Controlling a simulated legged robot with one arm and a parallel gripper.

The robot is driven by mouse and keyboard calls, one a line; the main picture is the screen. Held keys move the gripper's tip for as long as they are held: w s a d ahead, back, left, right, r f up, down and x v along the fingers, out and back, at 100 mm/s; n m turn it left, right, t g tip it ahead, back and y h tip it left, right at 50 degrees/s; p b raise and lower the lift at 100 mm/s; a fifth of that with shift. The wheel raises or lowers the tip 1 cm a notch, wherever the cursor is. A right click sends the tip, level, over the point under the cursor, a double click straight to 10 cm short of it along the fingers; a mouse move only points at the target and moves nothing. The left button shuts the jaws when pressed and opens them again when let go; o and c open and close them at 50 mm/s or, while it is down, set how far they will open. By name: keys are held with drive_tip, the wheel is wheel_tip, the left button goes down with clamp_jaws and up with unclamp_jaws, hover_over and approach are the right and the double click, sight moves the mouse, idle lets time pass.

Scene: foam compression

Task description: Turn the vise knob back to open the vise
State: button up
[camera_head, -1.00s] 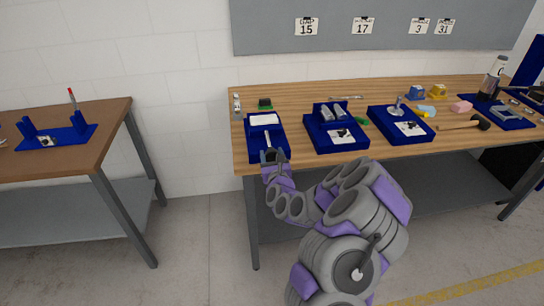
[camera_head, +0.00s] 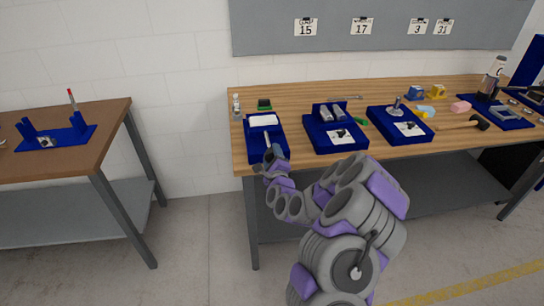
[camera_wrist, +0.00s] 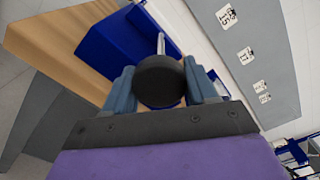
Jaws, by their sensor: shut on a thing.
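The vise is a blue block (camera_head: 254,139) at the left front of the wooden bench, with a white foam piece (camera_head: 263,121) at its far end and a pale screw rod (camera_head: 267,139) running toward me. In the wrist view the dark round knob (camera_wrist: 160,80) sits between the two blue-grey fingers of my gripper (camera_wrist: 162,88), with the rod (camera_wrist: 161,44) behind it. My gripper is shut on the knob, and in the head view it (camera_head: 273,154) is at the vise's near end. The foam is not visible in the wrist view.
Other blue fixtures (camera_head: 350,148) stand to the right on the bench (camera_head: 310,95), with a mallet (camera_head: 470,125) further right. A second table (camera_head: 100,120) is at the left. The wall board (camera_head: 400,25) is behind.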

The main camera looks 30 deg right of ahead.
drive_tip(key=n+p, duration=0.1)
drive_tip(key=n, duration=0.4)
drive_tip(key=shift+n+p, duration=0.3)
drive_tip(key=shift+p, duration=0.05)
drive_tip(key=n+p, duration=0.2)
drive_tip(key=n, duration=0.2)
drive_tip(key=shift+a, duration=0.1)
drive_tip(key=n+p, duration=0.3)
drive_tip(key=n, duration=0.2)
drive_tip(key=shift+r+n+p, duration=0.15)
drive_tip(key=shift+n+p, duration=0.2)
drive_tip(key=shift+n, duration=0.05)
drive_tip(key=n+p, duration=0.2)
drive_tip(key=n, duration=0.3)
drive_tip(key=shift+n+p, duration=0.3)
drive_tip(key=shift+p, duration=0.1)
drive_tip(key=n+p, duration=0.1)
drive_tip(key=n, duration=0.2)
drive_tip(key=shift+w+n, duration=0.1)
drive_tip(key=shift+n, duration=0.2)
drive_tip(key=n, duration=0.4)
drive_tip(key=shift+a+n, duration=0.1)
drive_tip(key=shift+n, duration=0.2)
drive_tip(key=n+b, duration=0.2)
drive_tip(key=n, duration=0.2)
drive_tip(key=shift+b, duration=0.35)
drive_tip(key=shift+a+n+b, duration=0.1)
drive_tip(key=shift+n+b, duration=1.4)
drive_tip(key=shift+n, duration=0.7)
